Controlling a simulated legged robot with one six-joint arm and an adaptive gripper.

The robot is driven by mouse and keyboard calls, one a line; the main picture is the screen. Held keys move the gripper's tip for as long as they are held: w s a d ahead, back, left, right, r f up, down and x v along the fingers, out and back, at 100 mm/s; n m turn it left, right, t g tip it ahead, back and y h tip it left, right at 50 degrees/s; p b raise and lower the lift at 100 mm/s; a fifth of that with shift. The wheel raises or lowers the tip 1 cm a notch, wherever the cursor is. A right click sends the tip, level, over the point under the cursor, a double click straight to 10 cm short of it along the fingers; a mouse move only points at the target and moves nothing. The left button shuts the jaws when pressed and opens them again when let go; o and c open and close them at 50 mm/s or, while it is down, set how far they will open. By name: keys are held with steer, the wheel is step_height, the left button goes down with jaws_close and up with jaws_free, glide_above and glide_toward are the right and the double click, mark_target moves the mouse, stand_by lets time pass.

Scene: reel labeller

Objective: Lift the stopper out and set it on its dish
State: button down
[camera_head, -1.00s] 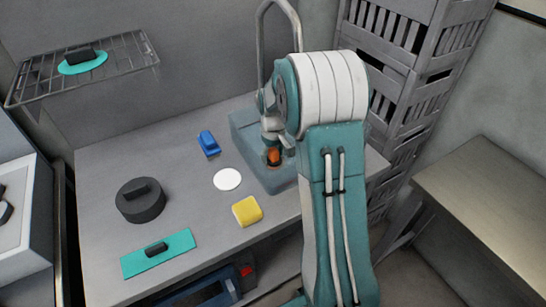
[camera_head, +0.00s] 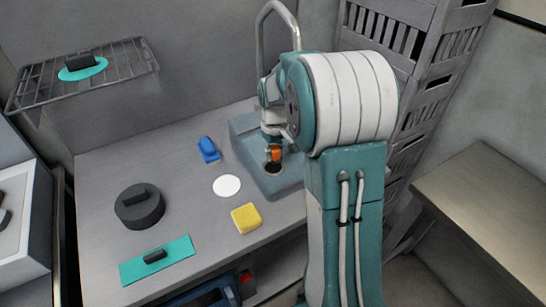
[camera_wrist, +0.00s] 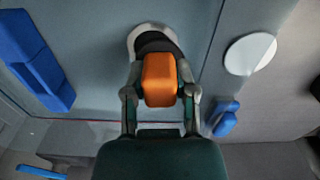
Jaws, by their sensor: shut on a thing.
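The stopper has an orange block handle (camera_head: 275,154) and a dark lower part. My gripper (camera_head: 273,147) is shut on the orange handle, over the blue-grey basin unit (camera_head: 286,187). In the wrist view the stopper (camera_wrist: 160,80) sits between the two fingers of my gripper (camera_wrist: 161,92). Its dark part overlaps a pale ring (camera_wrist: 135,38) around the opening; I cannot tell whether it is fully clear of it. The dish appears to be the flat white disc (camera_head: 227,186) on the counter, left of the basin, empty; it also shows in the wrist view (camera_wrist: 250,53).
A blue block-like item (camera_head: 208,149) and a yellow sponge (camera_head: 246,218) lie near the disc. A dark round lidded thing (camera_head: 139,206) and a teal board (camera_head: 158,262) are at left. A tall curved tap (camera_head: 262,40) rises behind the basin. A wire shelf (camera_head: 120,75) hangs upper left.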

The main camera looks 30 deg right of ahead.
mark_target(275, 151)
steer(key=s+r, duration=0.1)
steer(key=s+a+r, duration=0.1)
steer(key=s+r, duration=0.1)
steer(key=shift+a+r, duration=0.15)
steer(key=shift+r, duration=0.15)
steer(key=s+a+r, duration=0.3)
steer(key=s+r, duration=0.1)
steer(key=s, duration=0.4)
step_height(275, 151, up, 6)
steer(key=shift+r, duration=0.25)
stand_by(0.4)
steer(key=shift+w, duration=0.1)
